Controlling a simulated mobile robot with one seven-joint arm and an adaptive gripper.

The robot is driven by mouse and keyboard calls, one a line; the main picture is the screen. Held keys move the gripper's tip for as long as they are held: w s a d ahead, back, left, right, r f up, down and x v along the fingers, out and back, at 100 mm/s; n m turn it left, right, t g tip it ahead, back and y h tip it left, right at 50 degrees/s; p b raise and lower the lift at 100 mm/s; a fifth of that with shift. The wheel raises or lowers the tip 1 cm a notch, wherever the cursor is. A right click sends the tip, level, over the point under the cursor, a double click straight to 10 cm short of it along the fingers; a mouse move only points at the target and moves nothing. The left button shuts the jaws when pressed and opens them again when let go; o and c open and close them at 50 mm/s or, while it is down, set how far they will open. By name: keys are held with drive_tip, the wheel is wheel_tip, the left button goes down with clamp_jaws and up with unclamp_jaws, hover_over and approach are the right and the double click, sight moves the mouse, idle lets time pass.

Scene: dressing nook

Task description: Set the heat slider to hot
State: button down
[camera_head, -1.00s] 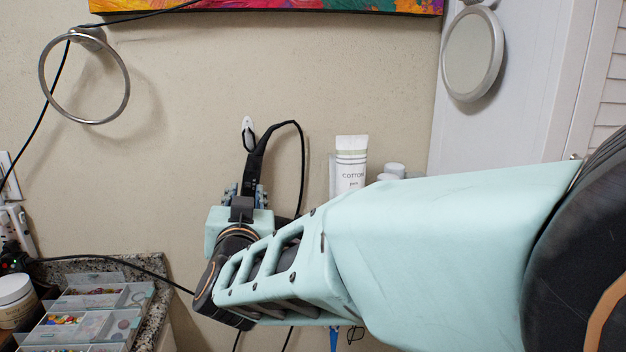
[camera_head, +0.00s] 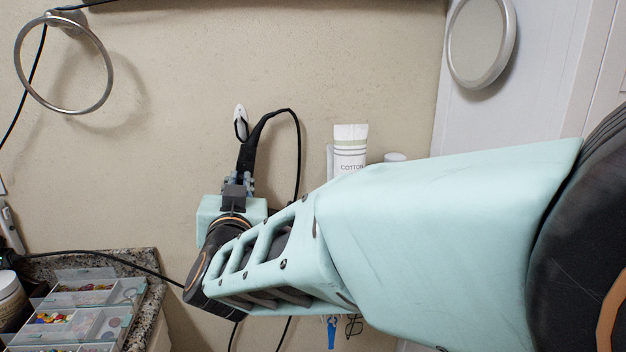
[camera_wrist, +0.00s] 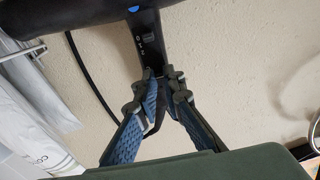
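A black hair dryer hangs from a white wall hook (camera_head: 240,121). Its handle (camera_head: 252,152) shows above my gripper (camera_head: 239,183). In the wrist view its dark barrel (camera_wrist: 75,15) crosses the top, and the handle (camera_wrist: 148,58) runs down from it. A blue button (camera_wrist: 134,9) and a small slider (camera_wrist: 149,38) with white marks beside it are on the handle. My two blue-padded fingers, with the gripper also in the wrist view (camera_wrist: 165,80), lie either side of the handle, beyond the slider. Whether they squeeze the handle is unclear.
A black cord (camera_head: 298,150) loops down right of the handle. A white cotton pack (camera_head: 349,150) stands right of it. A metal towel ring (camera_head: 17,66) is upper left. Clear organiser trays (camera_head: 70,299) sit on a granite counter (camera_head: 150,290) at lower left.

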idle(0.3)
drive_tip(key=shift+w+d+r+p, duration=0.1)
drive_tip(key=shift+r+p, duration=0.55)
drive_tip(key=shift+r, duration=0.1)
drive_tip(key=c, duration=2)
unclamp_jaws()
drive_tip(key=shift+c, duration=0.2)
drive_tip(key=shift+f, duration=0.1)
